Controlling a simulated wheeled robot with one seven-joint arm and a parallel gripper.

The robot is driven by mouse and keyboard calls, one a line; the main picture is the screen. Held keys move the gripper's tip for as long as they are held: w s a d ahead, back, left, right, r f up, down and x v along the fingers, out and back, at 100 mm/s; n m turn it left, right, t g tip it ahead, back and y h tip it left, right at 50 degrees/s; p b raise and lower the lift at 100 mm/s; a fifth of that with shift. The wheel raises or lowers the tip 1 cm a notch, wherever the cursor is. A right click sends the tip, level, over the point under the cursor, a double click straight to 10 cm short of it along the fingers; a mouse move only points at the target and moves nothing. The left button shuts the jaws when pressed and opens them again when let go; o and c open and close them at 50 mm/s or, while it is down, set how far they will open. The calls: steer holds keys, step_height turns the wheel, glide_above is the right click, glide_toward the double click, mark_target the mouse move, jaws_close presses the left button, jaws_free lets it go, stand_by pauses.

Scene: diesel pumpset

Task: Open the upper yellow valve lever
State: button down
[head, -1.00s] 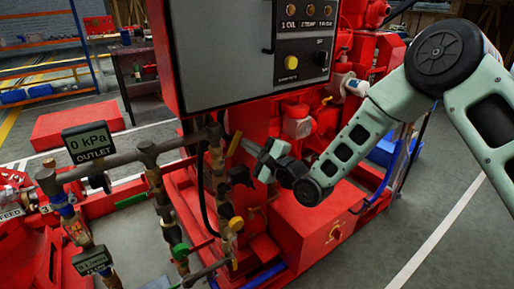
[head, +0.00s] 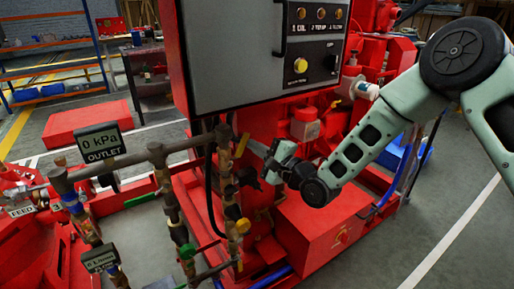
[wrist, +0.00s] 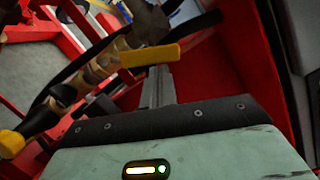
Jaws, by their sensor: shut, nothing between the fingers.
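The upper yellow valve lever (head: 242,145) is on the vertical brass pipe left of my gripper in the head view. In the wrist view the yellow lever (wrist: 150,55) lies nearly level, just beyond my fingertips. My gripper (head: 258,148) points left toward the lever, with its fingers shut and empty. In the wrist view the closed fingers (wrist: 159,74) end at the lever's lower edge. I cannot tell whether they touch it. The valve body behind the lever is partly hidden.
A yellow knob (head: 243,226) and green handle (head: 187,251) are lower on the pipes. The grey control panel (head: 255,75) overhangs the pipework, and a red box (head: 322,225) stands below my gripper.

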mark_target(245, 144)
steer(key=shift+s+a+r+n+g, duration=0.2)
steer(key=shift+s+a+r+n, duration=0.25)
steer(key=shift+n, duration=0.45)
steer(key=shift+s+a+r+n+g, duration=0.2)
steer(key=shift+a+r+n, duration=0.25)
steer(key=shift+n, duration=0.45)
steer(key=shift+s+a+r, duration=0.1)
steer(key=shift+s+a, duration=0.1)
steer(key=shift+a, duration=0.25)
